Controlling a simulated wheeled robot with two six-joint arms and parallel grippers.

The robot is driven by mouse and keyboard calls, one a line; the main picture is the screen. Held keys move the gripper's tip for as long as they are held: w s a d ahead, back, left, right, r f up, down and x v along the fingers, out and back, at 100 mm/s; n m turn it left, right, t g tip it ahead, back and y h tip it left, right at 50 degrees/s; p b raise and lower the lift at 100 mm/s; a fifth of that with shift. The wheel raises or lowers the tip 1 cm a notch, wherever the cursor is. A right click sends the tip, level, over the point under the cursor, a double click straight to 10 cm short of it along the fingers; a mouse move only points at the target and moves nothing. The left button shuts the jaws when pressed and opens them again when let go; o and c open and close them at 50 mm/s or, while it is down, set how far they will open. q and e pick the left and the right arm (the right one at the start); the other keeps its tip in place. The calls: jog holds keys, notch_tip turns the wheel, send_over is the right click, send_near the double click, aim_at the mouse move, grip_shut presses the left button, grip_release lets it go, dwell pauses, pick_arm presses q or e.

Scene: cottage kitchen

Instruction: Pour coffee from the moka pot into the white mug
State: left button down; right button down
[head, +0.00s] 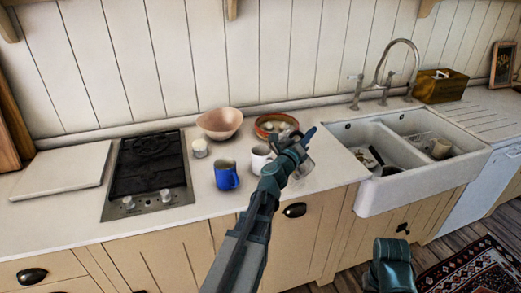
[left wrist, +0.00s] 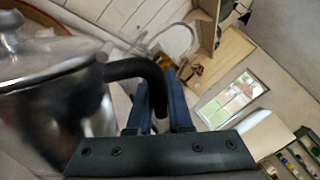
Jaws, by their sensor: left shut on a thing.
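The white mug (head: 260,158) stands on the worktop, its right side partly hidden by my left gripper (head: 300,148). My left gripper is shut on the black handle (left wrist: 150,72) of the silver moka pot (head: 306,165). In the head view the pot is mostly hidden behind the gripper, just right of the mug. In the left wrist view the pot's body and knobbed lid (left wrist: 45,65) fill the left side. I cannot tell how far the pot is tilted, or whether it touches the worktop. A teal part of my right arm (head: 390,268) shows low at the right; its fingers are not clear.
A blue mug (head: 226,175) stands left of the white mug. Behind are a pinkish bowl (head: 220,123), a terracotta dish (head: 277,124) and a small pale jar (head: 200,148). The hob (head: 150,172) is at left, the double sink (head: 372,186) at right.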

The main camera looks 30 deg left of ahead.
pick_arm(q)
jog(key=shift+a+r+n+p, duration=0.3)
jog(key=shift+r+n, duration=0.1)
jog(key=shift+r, duration=0.1)
pick_arm(e)
jog(key=shift+a+r, duration=0.1)
jog(key=shift+r, duration=0.3)
pick_arm(q)
jog(key=shift+a+r+n, duration=0.1)
jog(key=shift+r+n, duration=0.15)
jog(key=shift+n, duration=0.05)
jog(key=shift+a+r, duration=0.1)
jog(key=shift+a, duration=0.1)
pick_arm(e)
jog(key=shift+a+r, duration=0.1)
jog(key=shift+r, duration=0.15)
pick_arm(q)
jog(key=shift+s+a+r+n+p, duration=0.1)
jog(key=shift+a+r+n+p, duration=0.2)
jog(key=shift+a+n+p, duration=0.15)
pick_arm(e)
jog(key=shift+r, duration=0.25)
